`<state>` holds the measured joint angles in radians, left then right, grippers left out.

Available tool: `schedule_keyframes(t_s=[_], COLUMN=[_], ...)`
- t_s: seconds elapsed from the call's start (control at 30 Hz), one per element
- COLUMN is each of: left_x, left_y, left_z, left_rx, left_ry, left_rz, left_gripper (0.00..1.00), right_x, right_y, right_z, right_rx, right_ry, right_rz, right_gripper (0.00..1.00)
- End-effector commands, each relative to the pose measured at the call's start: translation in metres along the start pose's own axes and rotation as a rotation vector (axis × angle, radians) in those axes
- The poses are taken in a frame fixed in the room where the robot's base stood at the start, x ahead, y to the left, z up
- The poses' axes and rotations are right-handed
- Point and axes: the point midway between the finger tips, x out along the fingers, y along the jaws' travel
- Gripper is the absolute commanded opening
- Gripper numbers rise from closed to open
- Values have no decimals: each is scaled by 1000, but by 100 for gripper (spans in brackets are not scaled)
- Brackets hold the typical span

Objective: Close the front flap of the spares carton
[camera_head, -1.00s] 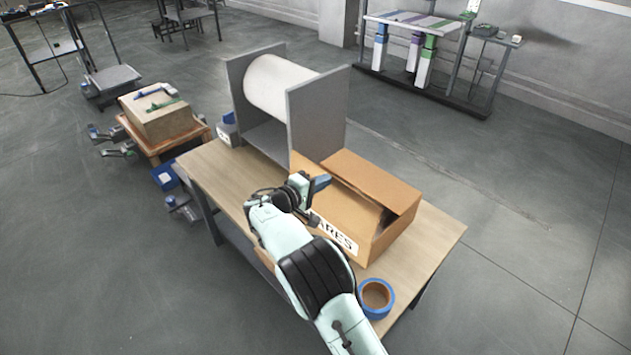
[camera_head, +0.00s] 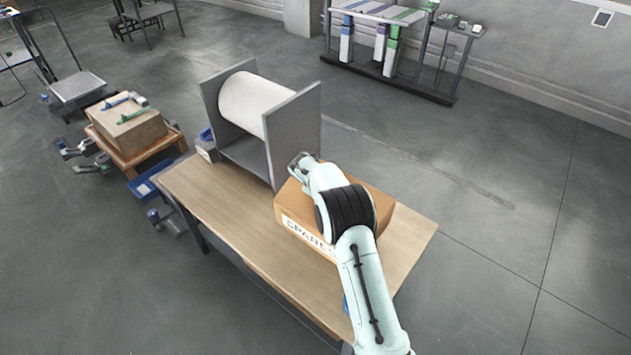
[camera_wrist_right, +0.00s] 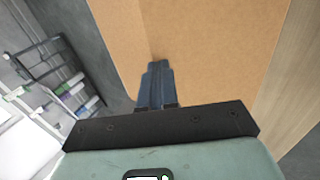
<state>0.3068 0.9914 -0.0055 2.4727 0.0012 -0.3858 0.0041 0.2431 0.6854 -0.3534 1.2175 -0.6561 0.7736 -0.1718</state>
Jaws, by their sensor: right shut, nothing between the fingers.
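The spares carton (camera_head: 300,234) is a brown cardboard box on the workbench, its lettered front partly covered by my right arm. Its top shows as cardboard panels at the left edge and right end in the head view; the middle is hidden. My right gripper (camera_wrist_right: 157,78) is shut and empty, its blue-grey fingers over the cardboard (camera_wrist_right: 215,50) in the right wrist view. A seam between panels runs up from the fingertips. I cannot tell whether the fingers touch it, or whether the front flap lies fully flat. My left gripper is out of view.
The wooden bench top (camera_head: 225,215) is clear left of the carton. A grey stand with a white roll (camera_head: 252,100) rises close behind it. A blue ring, probably tape, is mostly hidden behind my arm. A box on a pallet (camera_head: 128,125) stands at the left.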

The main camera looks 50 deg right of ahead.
Motion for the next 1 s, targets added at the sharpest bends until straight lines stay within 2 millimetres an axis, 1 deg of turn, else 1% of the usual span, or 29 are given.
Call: schedule_keyframes(t_s=[0.03, 0.13, 0.4, 0.7, 1.0], left_x=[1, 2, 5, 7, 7], left_y=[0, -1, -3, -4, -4], left_z=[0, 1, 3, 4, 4], left_rx=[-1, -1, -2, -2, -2], left_ry=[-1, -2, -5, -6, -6], left_rz=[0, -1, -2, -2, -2], left_gripper=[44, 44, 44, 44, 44], right_x=[8, 19, 43, 56, 59], right_y=[0, 0, -1, -3, -4], right_z=[5, 9, 11, 10, 11], right_rx=[-1, 0, -2, -2, -2], right_ry=[-4, -5, -4, -3, -3], right_rz=[0, 1, 3, 3, 3], right_gripper=[0, 0, 0, 0, 0])
